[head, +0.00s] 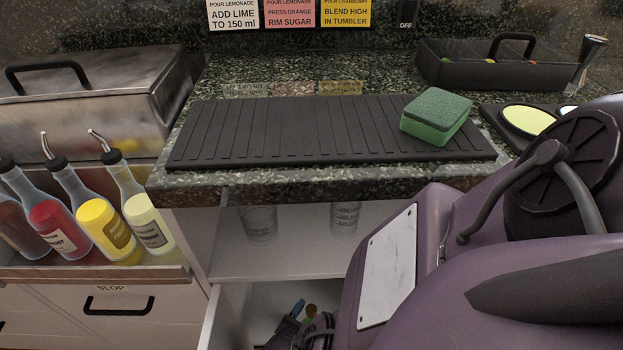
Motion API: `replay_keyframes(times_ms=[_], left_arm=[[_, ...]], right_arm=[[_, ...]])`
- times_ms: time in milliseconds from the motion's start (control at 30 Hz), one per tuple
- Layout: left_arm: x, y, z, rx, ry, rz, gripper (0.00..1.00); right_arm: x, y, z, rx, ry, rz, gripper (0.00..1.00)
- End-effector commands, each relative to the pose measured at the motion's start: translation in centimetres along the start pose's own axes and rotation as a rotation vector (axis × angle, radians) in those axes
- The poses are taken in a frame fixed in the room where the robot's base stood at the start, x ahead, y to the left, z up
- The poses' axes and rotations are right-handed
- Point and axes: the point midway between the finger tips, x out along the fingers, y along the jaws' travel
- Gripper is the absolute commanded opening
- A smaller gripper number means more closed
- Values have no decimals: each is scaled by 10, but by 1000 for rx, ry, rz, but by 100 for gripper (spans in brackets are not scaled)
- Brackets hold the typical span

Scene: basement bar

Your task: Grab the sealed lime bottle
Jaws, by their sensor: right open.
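Below the counter, a pulled-out drawer (222,318) shows small blue (298,308), green and orange (311,310) tops or ends of things. I cannot tell whether the green one belongs to the sealed lime bottle; no label shows there. My right gripper (303,334) is at the drawer, low in the view, dark and partly cut off by the bottom edge. It is open, and I see nothing held in it. My purple right arm hides the drawer's right part. A bottle with pale yellow-green liquid (150,225) leans in the rail at left. My left gripper is not in view.
Yellow (104,230), red (58,226) and brown bottles stand beside the pale one. The counter above the drawer holds a black ribbed mat (290,133) with a green sponge (436,115). Glasses (258,223) stand on the shelf. A black caddy (450,70) is behind.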

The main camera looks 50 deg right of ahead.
Motion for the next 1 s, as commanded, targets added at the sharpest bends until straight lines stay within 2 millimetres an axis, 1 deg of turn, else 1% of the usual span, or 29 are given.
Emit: replay_keyframes(times_ms=[33, 100, 200, 433, 467, 800, 833, 1000], left_arm=[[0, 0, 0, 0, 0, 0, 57], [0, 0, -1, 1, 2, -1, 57], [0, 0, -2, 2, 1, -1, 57], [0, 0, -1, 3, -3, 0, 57], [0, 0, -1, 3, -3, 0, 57], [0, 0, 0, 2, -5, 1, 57], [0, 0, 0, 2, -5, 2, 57], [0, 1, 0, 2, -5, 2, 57]], right_arm=[[8, 1, 0, 0, -1, -3, 57], [18, 1, 0, 0, -1, -2, 57], [26, 2, 0, 0, 1, 0, 57], [28, 1, 0, -1, 2, 0, 57], [28, 1, 0, -1, 2, 0, 54], [27, 1, 0, -1, 2, 0, 2], [27, 1, 0, -1, 2, 0, 0], [27, 1, 0, -1, 2, 0, 0]])
